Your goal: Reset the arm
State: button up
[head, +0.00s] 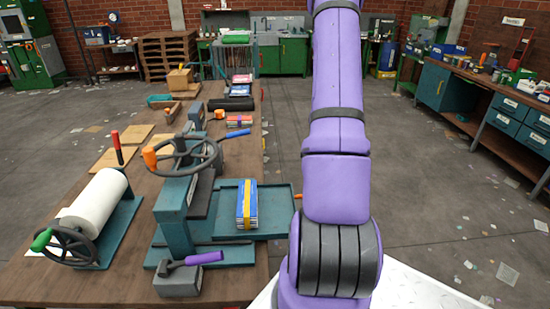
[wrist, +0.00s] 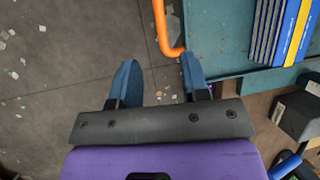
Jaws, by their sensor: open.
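My gripper (wrist: 158,84) shows in the wrist view with its two blue fingers apart and nothing between them. It points down over the floor, beside the edge of a teal tray (wrist: 225,62). In the head view my purple arm (head: 336,150) reaches up through the middle of the picture, and the gripper itself is not visible there.
The wooden workbench (head: 105,288) on the left holds a teal press with a handwheel (head: 182,155), a paper roll (head: 95,202) and a blue book bundle with a yellow band (head: 247,205). An orange handle (wrist: 163,28) lies close to the gripper. Open floor (head: 425,165) extends to the right.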

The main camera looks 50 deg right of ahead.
jog(key=w+a+r+n+t+h, duration=0.15)
jog(key=w+a+r, duration=0.25)
jog(key=a+r, duration=0.6)
jog(key=w+a+r+n+h, duration=0.3)
jog(key=w+a+r, duration=0.35)
jog(key=r, duration=0.65)
jog(key=s+a+r+n+t, duration=0.2)
jog(key=s+a+r, duration=0.4)
jog(key=a, duration=0.4)
jog(key=s+a+r+n+t, duration=0.2)
jog(key=s+a+r, duration=0.4)
jog(key=a, duration=0.5)
jog(key=s+t, duration=0.1)
jog(key=s, duration=0.1)
jog(key=shift+s+a+n, duration=0.15)
jog(key=shift+s+n, duration=0.15)
jog(key=shift+n, duration=0.05)
